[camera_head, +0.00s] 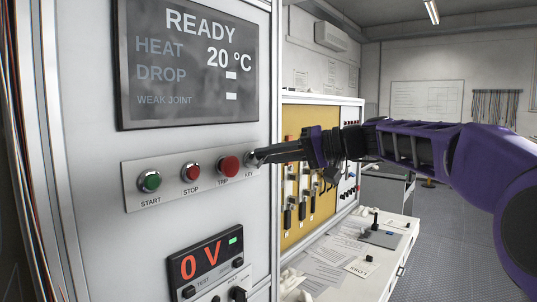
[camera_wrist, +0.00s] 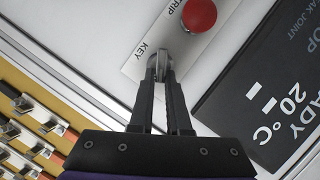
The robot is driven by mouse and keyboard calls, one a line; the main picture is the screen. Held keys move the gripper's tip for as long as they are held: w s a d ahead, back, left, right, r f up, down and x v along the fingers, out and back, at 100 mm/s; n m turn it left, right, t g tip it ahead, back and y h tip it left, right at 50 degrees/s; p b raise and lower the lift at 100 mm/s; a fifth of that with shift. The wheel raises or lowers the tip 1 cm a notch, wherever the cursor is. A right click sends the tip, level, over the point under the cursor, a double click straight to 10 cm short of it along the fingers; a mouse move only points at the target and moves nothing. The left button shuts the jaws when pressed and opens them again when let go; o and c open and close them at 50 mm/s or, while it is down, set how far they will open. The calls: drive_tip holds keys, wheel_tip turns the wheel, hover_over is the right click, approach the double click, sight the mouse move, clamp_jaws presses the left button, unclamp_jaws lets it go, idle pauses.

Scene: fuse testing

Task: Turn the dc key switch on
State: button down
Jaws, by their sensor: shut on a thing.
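The key switch (camera_wrist: 160,58) sits at the right end of the button strip (camera_head: 165,193), by the label KEY. My gripper (camera_head: 257,156) reaches in from the right, and its fingertips are at the switch. In the wrist view my gripper (camera_wrist: 160,78) is shut on the small metal key switch, whose upper part shows between the fingertips. The fingers hide much of it, so I cannot tell its turned position. The display (camera_head: 190,60) reads READY and 20 °C.
The strip also has a green START button (camera_head: 149,181), a red STOP button (camera_head: 191,172) and a red TRIP button (camera_head: 228,167). Below is a 0 V meter (camera_head: 205,262). A yellow fuse panel (camera_head: 290,230) and a desk with papers (camera_head: 335,255) stand right of the cabinet.

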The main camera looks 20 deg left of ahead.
drive_tip(key=shift+m, duration=0.3)
drive_tip(key=c, duration=0.9)
unclamp_jaws()
drive_tip(key=shift+d, duration=0.15)
drive_tip(key=v, duration=1.7)
drive_tip(key=shift+w+d+f+b, duration=0.1)
drive_tip(key=shift+d+f+b, duration=0.05)
drive_tip(key=shift+b, duration=0.15)
drive_tip(key=shift+f, duration=0.15)
